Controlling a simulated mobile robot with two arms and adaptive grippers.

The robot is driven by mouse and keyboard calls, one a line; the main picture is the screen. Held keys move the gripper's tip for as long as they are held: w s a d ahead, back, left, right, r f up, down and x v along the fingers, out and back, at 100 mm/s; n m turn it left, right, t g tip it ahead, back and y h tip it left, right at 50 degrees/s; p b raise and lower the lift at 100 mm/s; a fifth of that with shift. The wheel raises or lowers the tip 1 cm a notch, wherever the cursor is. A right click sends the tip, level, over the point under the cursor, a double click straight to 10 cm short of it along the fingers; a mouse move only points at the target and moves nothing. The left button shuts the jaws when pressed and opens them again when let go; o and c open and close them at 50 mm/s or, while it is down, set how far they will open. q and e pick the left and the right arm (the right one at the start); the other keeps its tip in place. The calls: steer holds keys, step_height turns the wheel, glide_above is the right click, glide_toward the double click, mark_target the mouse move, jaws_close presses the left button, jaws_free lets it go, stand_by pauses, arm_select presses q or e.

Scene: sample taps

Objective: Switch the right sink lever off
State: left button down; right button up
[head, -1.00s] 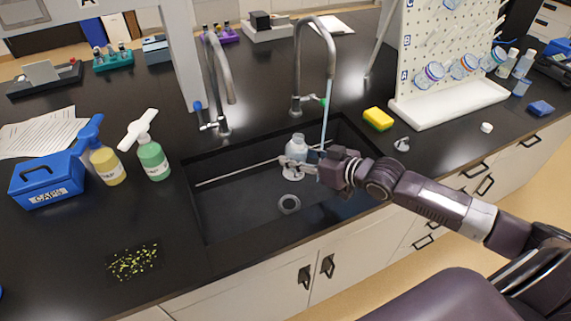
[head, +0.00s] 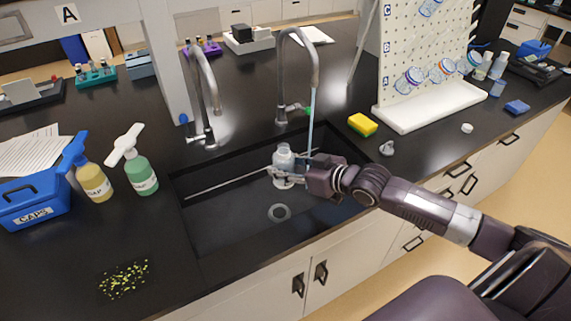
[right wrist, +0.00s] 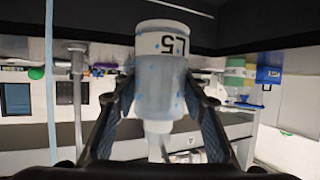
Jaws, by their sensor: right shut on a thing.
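The right tap (head: 316,62) arches over the sink (head: 225,215), and a thin stream of water (head: 311,125) runs from its spout. Its lever has a green tip (head: 308,111) at the right of the tap's base. My right gripper (head: 283,176) is shut on a pale bottle (head: 283,157), which it holds over the sink, just left of the stream. In the right wrist view the bottle (right wrist: 162,75) sits between both fingers, dotted with blue drops, its lettering upside down. The stream (right wrist: 50,80) passes beside it there, apart from it. My left gripper is not in view.
The left tap (head: 211,85), with a blue-tipped lever (head: 184,118), shows no water. A yellow sponge (head: 362,125) and a drying rack (head: 430,105) are right of the sink. Soap bottles (head: 140,172) and a blue caps box (head: 35,200) stand left.

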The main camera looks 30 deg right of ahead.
steer(key=s+a+r+n+g+y, duration=0.2)
steer(key=s+a+r+n+y, duration=0.1)
steer(key=s, duration=0.6)
steer(key=s+a+r+n+g+y, duration=0.2)
steer(key=s+a+r, duration=0.4)
steer(key=s, duration=0.3)
steer(key=shift+a+r+n+g+y+b, duration=0.2)
steer(key=shift+a+n+g+y+b, duration=0.15)
steer(key=shift+a+n+y, duration=0.45)
steer(key=shift+d, duration=0.2)
